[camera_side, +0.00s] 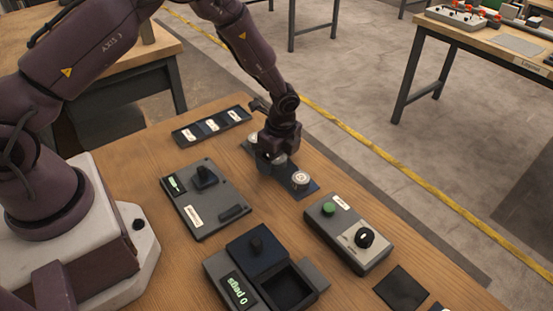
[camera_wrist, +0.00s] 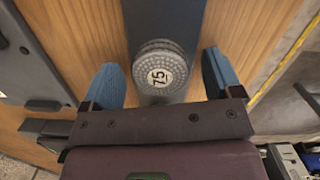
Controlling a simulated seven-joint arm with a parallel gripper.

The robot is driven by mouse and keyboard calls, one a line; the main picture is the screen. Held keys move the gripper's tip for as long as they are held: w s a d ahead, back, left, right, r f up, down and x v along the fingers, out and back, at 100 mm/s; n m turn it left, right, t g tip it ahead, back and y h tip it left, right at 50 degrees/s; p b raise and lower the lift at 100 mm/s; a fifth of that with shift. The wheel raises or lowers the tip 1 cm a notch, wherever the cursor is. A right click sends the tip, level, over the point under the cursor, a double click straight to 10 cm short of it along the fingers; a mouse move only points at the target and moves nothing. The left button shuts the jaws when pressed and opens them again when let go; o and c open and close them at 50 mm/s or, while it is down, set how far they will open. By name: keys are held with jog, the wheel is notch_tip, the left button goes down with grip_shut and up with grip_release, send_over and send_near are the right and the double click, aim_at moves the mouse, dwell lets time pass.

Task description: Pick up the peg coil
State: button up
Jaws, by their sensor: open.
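No thing in view carries a readable "peg coil" label, so I cannot tell for sure which one it is. A round ridged grey piece marked "75" (camera_wrist: 160,76) sits on a dark strip (camera_wrist: 163,20) in the wrist view. My gripper (camera_wrist: 164,76) has its two blue fingers apart on either side of this piece, with gaps on both sides. In the side view, my gripper (camera_side: 275,158) is low over the dark strip and partly hides a round piece. A second round metal piece (camera_side: 301,180) stands on the strip's near end.
Near the strip are a grey box with a green button (camera_side: 328,208), a box with a dark lever (camera_side: 205,178), a tray of labelled plates (camera_side: 211,125), and a unit with a "0 pegs" display (camera_side: 238,290) and open bin. A dark square (camera_side: 401,288) lies at lower right.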

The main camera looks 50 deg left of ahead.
jog(key=c, duration=1.1)
jog(key=shift+r, duration=0.2)
